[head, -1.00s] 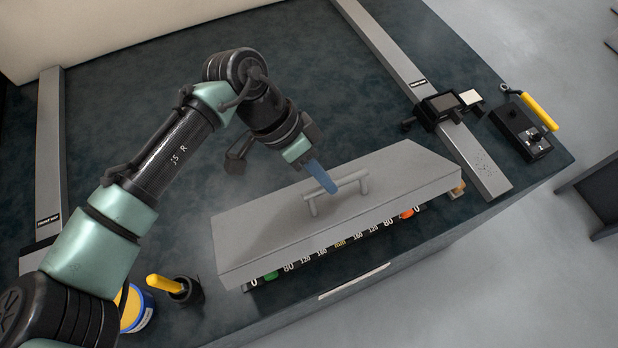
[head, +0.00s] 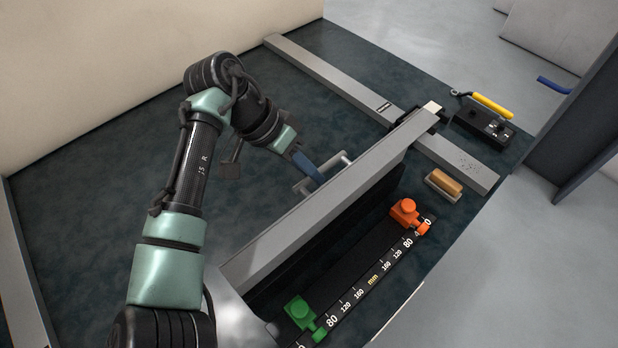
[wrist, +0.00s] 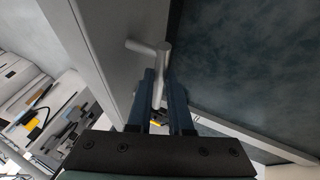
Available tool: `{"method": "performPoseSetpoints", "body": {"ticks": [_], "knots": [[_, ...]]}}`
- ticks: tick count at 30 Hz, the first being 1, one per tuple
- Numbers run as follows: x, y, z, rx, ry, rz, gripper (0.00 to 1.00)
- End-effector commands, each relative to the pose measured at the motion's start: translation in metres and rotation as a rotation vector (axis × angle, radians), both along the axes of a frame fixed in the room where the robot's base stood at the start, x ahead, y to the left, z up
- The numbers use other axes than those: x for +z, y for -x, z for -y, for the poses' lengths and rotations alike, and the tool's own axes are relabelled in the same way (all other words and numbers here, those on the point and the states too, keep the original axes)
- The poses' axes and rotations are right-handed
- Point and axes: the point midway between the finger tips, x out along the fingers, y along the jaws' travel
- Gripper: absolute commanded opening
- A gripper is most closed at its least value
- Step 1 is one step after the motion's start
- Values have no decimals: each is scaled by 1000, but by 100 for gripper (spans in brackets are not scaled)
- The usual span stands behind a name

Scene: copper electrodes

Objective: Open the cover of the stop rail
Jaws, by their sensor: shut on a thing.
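The grey cover (head: 326,196) of the stop rail is swung up and stands steeply on edge along the back of the rail. The stop rail (head: 372,281) lies uncovered in front of it, with a mm scale, a green stop (head: 301,312) at its near left end and an orange stop (head: 407,211) at its right end. My gripper (head: 316,176) is behind the cover, its blue fingers shut on the cover's bar handle (head: 303,188). In the wrist view the handle (wrist: 157,68) runs between my gripper's fingers (wrist: 160,100). Part of the handle is hidden by the fingers.
A brush-like block with a wooden top (head: 444,184) lies right of the rail. A flat grey rail (head: 350,88) crosses the table behind. Dark table is clear behind my arm.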

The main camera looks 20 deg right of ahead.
Motion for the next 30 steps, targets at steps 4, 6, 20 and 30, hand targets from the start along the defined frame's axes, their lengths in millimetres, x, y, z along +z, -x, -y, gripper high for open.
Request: {"method": "performPoseSetpoints", "body": {"ticks": [4, 6, 20, 30], "knots": [[-13, -2, -1, -6, 2, -65, 0], [-13, -4, -1, -7, 9, -82, 0], [-14, -10, -3, -7, 25, -128, 0], [-14, -10, -2, -6, 27, -127, 27]]}}
